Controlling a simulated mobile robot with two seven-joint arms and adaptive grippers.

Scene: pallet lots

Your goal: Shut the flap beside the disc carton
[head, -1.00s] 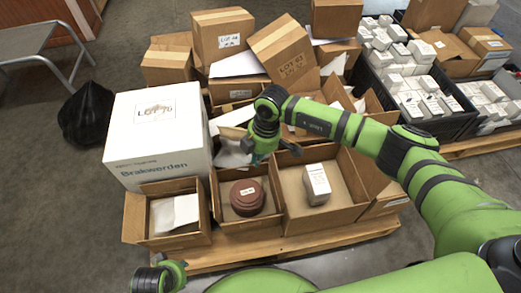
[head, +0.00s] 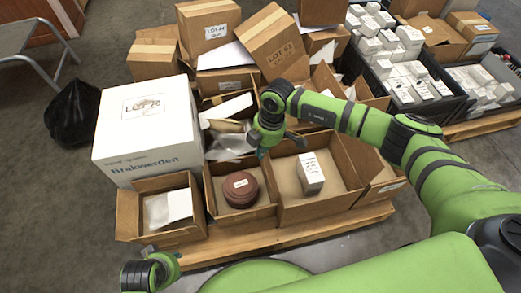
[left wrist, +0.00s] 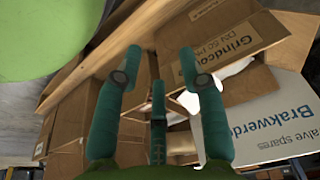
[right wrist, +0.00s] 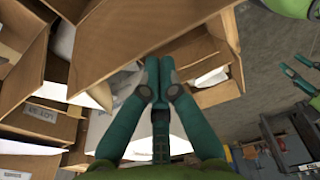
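The disc carton (head: 241,218) is open at the front of the pallet, with reddish-brown discs (head: 240,188) inside. To its left stands an open carton (head: 165,232) with white paper inside; its side flap (head: 127,212) stands up. To its right is an open carton (head: 320,212) holding a white box (head: 311,174). My right gripper (head: 277,148) is above the back of these two cartons. In the right wrist view its fingers (right wrist: 158,68) are together, close to a cardboard edge. My left gripper (head: 160,254) is low in front of the left carton; its fingers (left wrist: 160,55) are apart and empty.
A large white box (head: 150,130) stands behind the left carton. Stacked closed cartons (head: 208,35) and loose papers lie behind. Black crates of white boxes (head: 405,85) stand at the right. The wooden pallet edge (head: 290,237) runs along the front.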

